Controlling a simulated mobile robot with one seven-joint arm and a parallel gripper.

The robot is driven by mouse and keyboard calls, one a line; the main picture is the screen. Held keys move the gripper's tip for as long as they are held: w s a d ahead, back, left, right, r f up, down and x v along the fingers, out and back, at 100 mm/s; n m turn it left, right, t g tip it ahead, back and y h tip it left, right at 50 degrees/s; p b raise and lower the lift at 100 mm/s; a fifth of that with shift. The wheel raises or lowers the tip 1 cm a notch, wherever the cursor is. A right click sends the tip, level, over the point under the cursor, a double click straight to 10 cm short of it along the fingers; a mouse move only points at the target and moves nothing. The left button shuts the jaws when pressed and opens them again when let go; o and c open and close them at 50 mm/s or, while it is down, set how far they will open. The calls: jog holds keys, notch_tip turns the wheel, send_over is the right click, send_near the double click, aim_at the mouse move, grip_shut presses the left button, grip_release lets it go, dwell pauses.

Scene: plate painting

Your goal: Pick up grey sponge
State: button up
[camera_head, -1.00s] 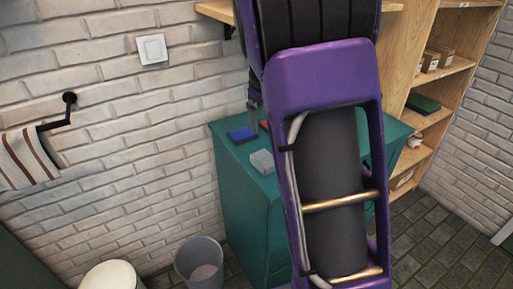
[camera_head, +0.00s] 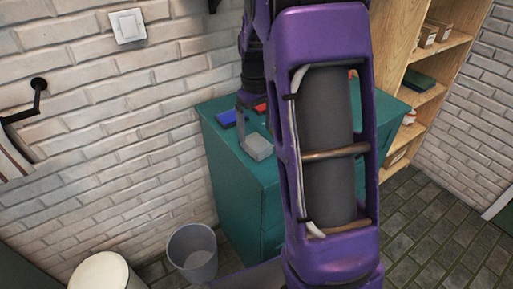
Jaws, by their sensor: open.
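The grey sponge (camera_head: 258,148) is a light grey block on the teal cabinet top (camera_head: 214,116), near its front left edge. My gripper (camera_head: 254,129) is open and points down right at the sponge, with a finger beside the sponge's left side. Part of the gripper is hidden behind my purple arm, and I cannot tell whether the fingers touch the sponge.
A blue block (camera_head: 227,118) and a red block (camera_head: 261,107) lie behind the sponge on the cabinet. A grey bin (camera_head: 192,252) and a round white-lidded container (camera_head: 101,272) stand on the floor. A wooden shelf (camera_head: 397,85) stands at the right against brick walls.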

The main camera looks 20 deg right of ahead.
aim_at(257, 142)
jog(key=shift+w+d+f+b, duration=0.15)
jog(key=shift+f+b, duration=0.05)
jog(key=shift+f, duration=1.35)
jog(key=shift+w+d+f+b, duration=0.1)
jog(key=shift+f+b, duration=0.05)
jog(key=shift+f, duration=1.35)
jog(key=shift+c, duration=0.3)
jog(key=c, duration=1.2)
